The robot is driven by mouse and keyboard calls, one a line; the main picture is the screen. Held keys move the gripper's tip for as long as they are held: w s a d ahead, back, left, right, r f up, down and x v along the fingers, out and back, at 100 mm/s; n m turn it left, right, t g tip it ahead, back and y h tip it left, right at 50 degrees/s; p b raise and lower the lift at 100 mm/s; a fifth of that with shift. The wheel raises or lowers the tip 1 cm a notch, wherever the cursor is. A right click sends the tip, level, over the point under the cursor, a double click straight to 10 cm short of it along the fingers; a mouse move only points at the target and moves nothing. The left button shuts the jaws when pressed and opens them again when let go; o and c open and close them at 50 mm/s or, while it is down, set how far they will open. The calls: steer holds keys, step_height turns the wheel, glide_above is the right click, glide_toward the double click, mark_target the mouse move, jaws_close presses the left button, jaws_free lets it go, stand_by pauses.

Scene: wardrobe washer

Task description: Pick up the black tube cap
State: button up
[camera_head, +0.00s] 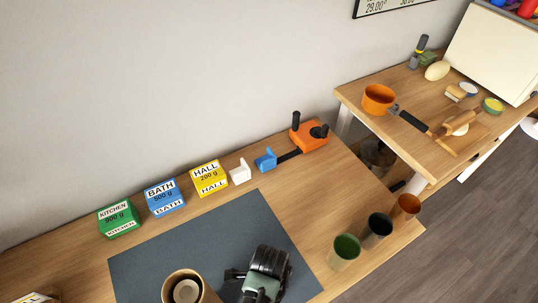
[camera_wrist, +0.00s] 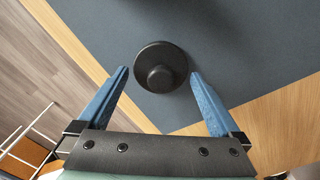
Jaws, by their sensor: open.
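The black tube cap (camera_wrist: 161,67) is a round disc with a raised knob in the middle. In the wrist view it lies on the dark grey-blue mat (camera_wrist: 240,40), near the mat's edge. My gripper (camera_wrist: 160,78) is open, with one blue finger on each side of the cap's near part. There are visible gaps between fingers and cap, and I cannot tell the height above it. In the head view my gripper (camera_head: 262,280) is over the mat (camera_head: 190,245), and the cap is not visible, likely hidden behind my gripper.
A brown tube (camera_head: 172,290) stands left of my gripper. Green (camera_head: 344,252), black (camera_head: 377,230) and orange (camera_head: 406,207) cups stand to the right. Labelled green (camera_head: 118,219), blue (camera_head: 164,196) and yellow (camera_head: 209,178) boxes line the back. The mat's middle is clear.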

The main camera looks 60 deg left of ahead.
steer(key=shift+f, duration=0.45)
steer(key=shift+c, duration=0.2)
steer(key=c, duration=1.1)
steer(key=shift+o, duration=0.2)
steer(key=shift+r, duration=0.15)
